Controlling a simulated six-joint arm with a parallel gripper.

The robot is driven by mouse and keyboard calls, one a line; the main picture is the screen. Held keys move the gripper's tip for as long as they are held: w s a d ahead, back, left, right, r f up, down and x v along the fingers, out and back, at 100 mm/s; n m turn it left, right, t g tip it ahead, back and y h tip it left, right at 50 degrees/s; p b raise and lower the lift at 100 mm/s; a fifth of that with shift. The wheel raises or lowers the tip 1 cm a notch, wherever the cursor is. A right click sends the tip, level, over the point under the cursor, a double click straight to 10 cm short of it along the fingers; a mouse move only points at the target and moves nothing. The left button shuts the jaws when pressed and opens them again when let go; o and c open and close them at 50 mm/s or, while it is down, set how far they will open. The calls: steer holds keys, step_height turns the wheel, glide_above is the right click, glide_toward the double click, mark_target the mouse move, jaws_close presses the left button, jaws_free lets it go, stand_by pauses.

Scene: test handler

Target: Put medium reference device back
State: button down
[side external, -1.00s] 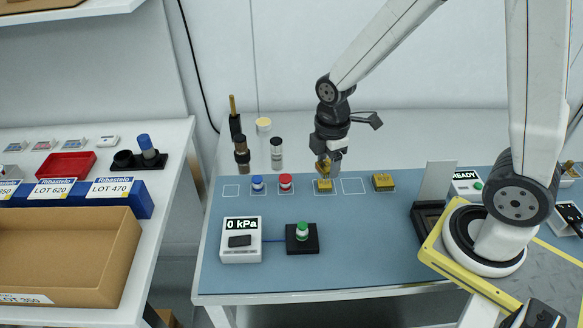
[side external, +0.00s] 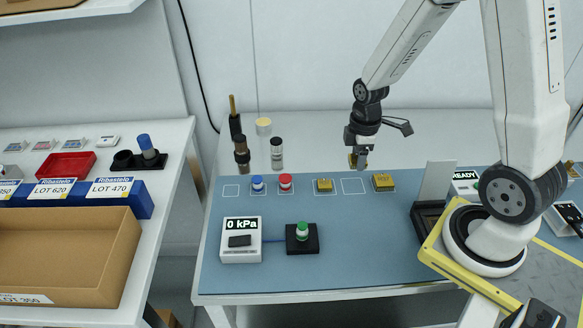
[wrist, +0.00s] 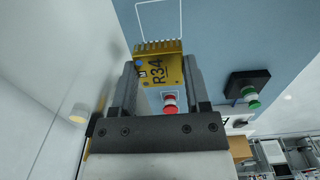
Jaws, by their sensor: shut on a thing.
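My gripper (side external: 358,163) is shut on a gold reference device (wrist: 160,72) marked R34. In the wrist view the device sits between the two fingers, with a comb-like row of teeth along its far edge. In the side view my gripper holds it above the back edge of the blue mat, near an empty white outline (side external: 353,186). A smaller gold device (side external: 325,185) sits in the outline to the left, and a larger gold device (side external: 383,182) sits in the outline to the right.
Blue-topped (side external: 257,183) and red-topped (side external: 285,182) parts stand left of the gold devices. A 0 kPa gauge (side external: 240,252) and a green-topped part on a black base (side external: 302,248) are at the front. A grey upright plate (side external: 437,183) stands at right. Dark cylinders stand behind the mat.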

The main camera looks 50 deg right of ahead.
mark_target(353, 186)
steer(key=shift+f, duration=2)
steer(key=shift+f, duration=0.1)
steer(key=shift+f, duration=1.7)
steer(key=shift+f, duration=0.1)
steer(key=shift+c, duration=0.3)
jaws_free()
steer(key=shift+r, duration=6.15)
steer(key=shift+a, duration=0.15)
